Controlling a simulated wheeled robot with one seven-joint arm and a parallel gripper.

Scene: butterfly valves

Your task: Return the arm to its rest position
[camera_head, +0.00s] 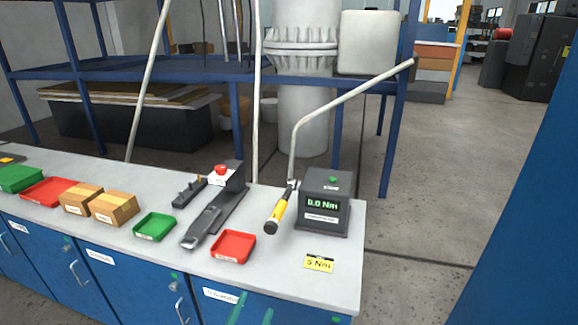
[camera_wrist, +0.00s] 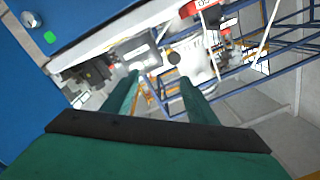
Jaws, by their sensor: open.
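My gripper (camera_head: 254,308) shows at the bottom edge of the head view as two teal fingers, in front of the workbench's blue cabinet fronts. In the wrist view both fingers of my gripper (camera_wrist: 159,76) point away from the camera with a clear gap between them. The gripper is open and nothing is between the fingers. Most of my arm is outside the head view.
The grey workbench top (camera_head: 170,240) holds a torque tester (camera_head: 325,203), a yellow-and-black handled tool (camera_head: 279,212), a red tray (camera_head: 233,247), a green tray (camera_head: 155,227) and cardboard boxes (camera_head: 114,207). A blue rack (camera_head: 238,110) stands behind. Floor (camera_head: 410,270) is clear to the right.

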